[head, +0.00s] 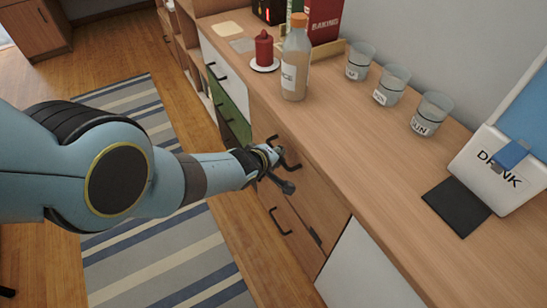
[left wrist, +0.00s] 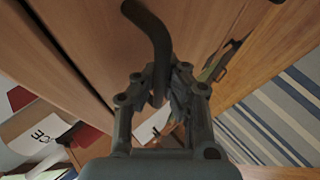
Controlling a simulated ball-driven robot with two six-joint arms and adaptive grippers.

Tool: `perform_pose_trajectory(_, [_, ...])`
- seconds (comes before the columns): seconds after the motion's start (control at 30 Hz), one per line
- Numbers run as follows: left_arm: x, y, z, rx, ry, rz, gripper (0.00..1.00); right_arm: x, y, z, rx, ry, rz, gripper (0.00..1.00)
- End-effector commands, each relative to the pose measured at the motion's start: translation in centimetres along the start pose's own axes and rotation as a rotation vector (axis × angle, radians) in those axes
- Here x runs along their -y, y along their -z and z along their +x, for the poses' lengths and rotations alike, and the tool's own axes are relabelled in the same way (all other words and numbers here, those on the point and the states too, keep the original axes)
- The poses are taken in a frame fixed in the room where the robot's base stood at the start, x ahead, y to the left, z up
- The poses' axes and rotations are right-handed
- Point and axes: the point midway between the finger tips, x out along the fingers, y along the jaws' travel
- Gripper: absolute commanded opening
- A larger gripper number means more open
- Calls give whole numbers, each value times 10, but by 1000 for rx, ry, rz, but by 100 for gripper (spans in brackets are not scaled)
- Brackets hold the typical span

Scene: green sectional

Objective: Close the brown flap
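The brown flap (head: 320,206) seems to be one of the brown wooden fronts below the counter; I cannot tell for sure which one, nor how far it stands open. A brown panel with a curved black handle (left wrist: 150,28) fills the upper part of the left wrist view. My left gripper (head: 279,173) is at the brown fronts, beside a black handle (head: 291,163). In the left wrist view its fingers (left wrist: 165,82) are close together around the handle's end and look shut on it. My right gripper is not in view.
Cups (head: 394,84), a bottle (head: 295,62), a red candle (head: 264,48) and a white DRINK box (head: 497,170) stand on the wooden counter (head: 345,135). A green drawer front (head: 228,88) is left of the brown fronts. A striped rug (head: 165,258) covers open floor.

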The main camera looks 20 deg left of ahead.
Motion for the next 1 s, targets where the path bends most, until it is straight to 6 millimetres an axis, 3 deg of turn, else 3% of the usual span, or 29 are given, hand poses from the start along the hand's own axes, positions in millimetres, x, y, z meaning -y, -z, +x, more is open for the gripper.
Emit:
perform_pose_trajectory(0.03, [-10,5,2,-6,-17,4,0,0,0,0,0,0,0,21])
perform_pose_trajectory(0.47, [-13,5,2,-7,-21,5,0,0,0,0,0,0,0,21])
perform_pose_trajectory(0.6, [-12,4,2,-6,-20,4,20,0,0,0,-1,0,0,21])
perform_pose_trajectory(1.0, [-17,5,-2,-7,-21,4,21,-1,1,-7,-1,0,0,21])
